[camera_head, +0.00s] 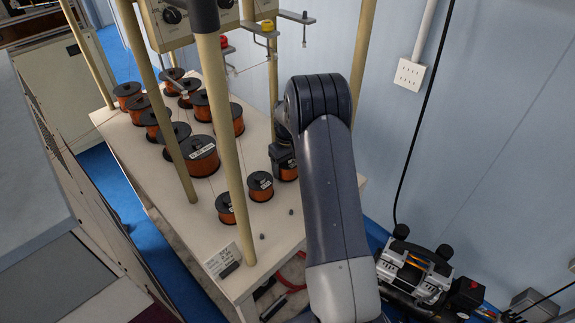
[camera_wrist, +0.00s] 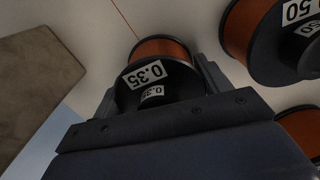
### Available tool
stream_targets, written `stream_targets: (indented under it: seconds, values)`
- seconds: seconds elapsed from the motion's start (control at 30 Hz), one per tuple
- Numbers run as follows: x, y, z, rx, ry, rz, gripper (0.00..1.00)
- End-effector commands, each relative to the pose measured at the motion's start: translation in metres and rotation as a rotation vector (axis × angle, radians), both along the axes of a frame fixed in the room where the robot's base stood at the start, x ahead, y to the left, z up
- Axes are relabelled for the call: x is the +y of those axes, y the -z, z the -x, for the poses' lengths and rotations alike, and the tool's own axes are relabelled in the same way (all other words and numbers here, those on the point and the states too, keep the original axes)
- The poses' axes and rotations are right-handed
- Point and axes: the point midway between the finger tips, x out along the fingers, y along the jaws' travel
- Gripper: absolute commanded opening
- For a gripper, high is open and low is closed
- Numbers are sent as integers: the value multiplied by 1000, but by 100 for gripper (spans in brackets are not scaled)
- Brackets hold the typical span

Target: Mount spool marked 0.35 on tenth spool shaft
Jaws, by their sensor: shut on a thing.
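The spool marked 0.35 (camera_wrist: 146,78) has copper-orange wire and a black flange with a white label. In the wrist view it sits between the two fingers of my gripper (camera_wrist: 160,88), which is shut on it. In the head view my gripper (camera_head: 282,152) is at the right side of the bench top, and the held spool (camera_head: 288,173) shows partly below it. I cannot tell whether the spool touches the bench. Two short dark bare pegs, one nearer the middle (camera_head: 291,212) and one near the front (camera_head: 262,237), stand on the bench; no shaft numbers are readable.
Several wire spools (camera_head: 202,158) crowd the left and middle of the bench top (camera_head: 300,228). Two small spools (camera_head: 260,187) stand left of my gripper. Tan posts (camera_head: 224,150) rise from the bench. In the wrist view a spool marked 50 (camera_wrist: 262,35) is close at right.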

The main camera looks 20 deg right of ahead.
Motion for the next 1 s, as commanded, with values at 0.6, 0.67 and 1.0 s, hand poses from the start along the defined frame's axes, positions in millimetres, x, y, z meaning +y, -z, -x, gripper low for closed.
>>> stream_targets:
  seconds: [0.6,0.67,1.0]
  values:
    - [0,4,1,2,0,-1,98]
    - [0,3,0,1,0,-1,98]
    - [0,-48,-1,-7,0,2,98]
